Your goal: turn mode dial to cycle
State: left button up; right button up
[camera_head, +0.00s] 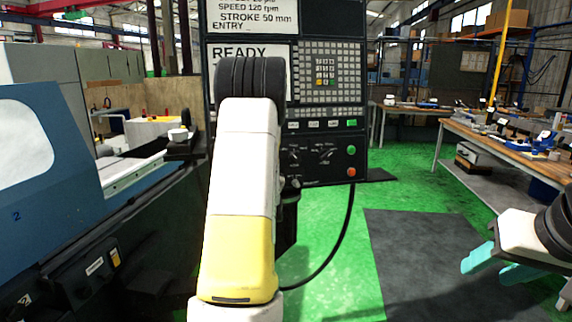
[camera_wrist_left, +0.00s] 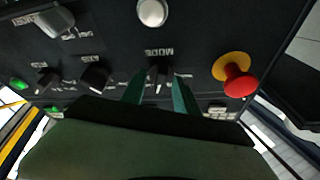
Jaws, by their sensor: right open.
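The mode dial (camera_wrist_left: 159,72) is a small dark knob under an upside-down MODE label on the black control panel (camera_wrist_left: 205,30) in the left wrist view. My left gripper's teal fingers (camera_wrist_left: 159,90) stand on either side of the dial, with a gap between them. I cannot tell whether either finger touches it. The dial's setting is too small to read. In the head view my left arm covers the left gripper and the dial on the panel (camera_head: 330,165). My right gripper (camera_head: 492,266) is open and empty at the lower right, away from the panel.
A red emergency button (camera_wrist_left: 238,83) with a yellow collar sits beside the mode dial. Other dark knobs (camera_wrist_left: 96,75) are on its other side. The blue grinder (camera_head: 60,150) stands at the left, workbenches (camera_head: 500,150) at the right. A black cable (camera_head: 335,250) hangs below the panel.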

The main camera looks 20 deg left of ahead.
pick_arm(q)
jog(key=v, duration=0.7)
jog(key=shift+s+d, duration=0.2)
jog(key=shift+s, duration=0.15)
